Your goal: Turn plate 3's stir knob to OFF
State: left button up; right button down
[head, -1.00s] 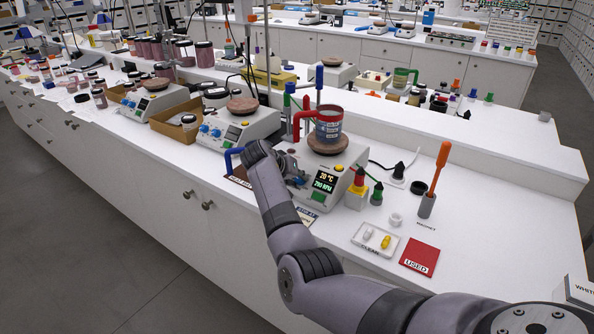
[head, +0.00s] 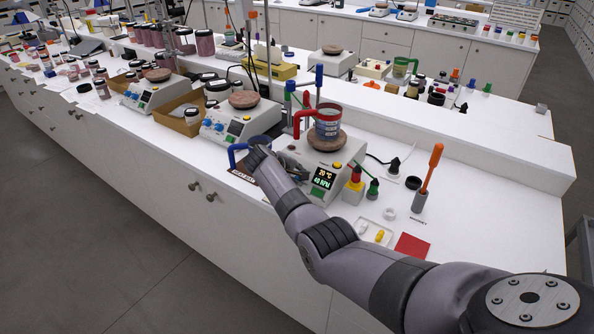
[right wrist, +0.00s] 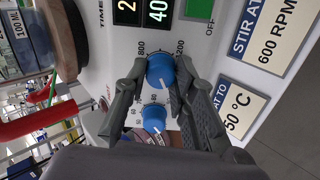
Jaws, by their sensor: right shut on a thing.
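Plate 3 (head: 300,155), the nearest white stirrer, shows 20 °C and 40 RPM on its display (head: 323,178). A jar (head: 328,122) with a red handle beside it stands on its round top. In the right wrist view, my right gripper (right wrist: 161,73) is shut on the upper blue knob (right wrist: 161,68), with a finger on either side. A second blue knob (right wrist: 154,118) sits below, between the fingers but free. In the head view my arm hides both knobs and the fingertips. My left gripper is not in view.
A blue mug (head: 235,155) stands left of plate 3, close to my wrist. Instruction cards (right wrist: 268,32) lie in front.

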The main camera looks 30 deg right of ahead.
jog(key=shift+n+p, duration=0.35)
jog(key=shift+n, duration=0.45)
jog(key=c, duration=1.3)
grip_release()
jog(key=shift+a, duration=0.1)
jog(key=v, duration=1.2)
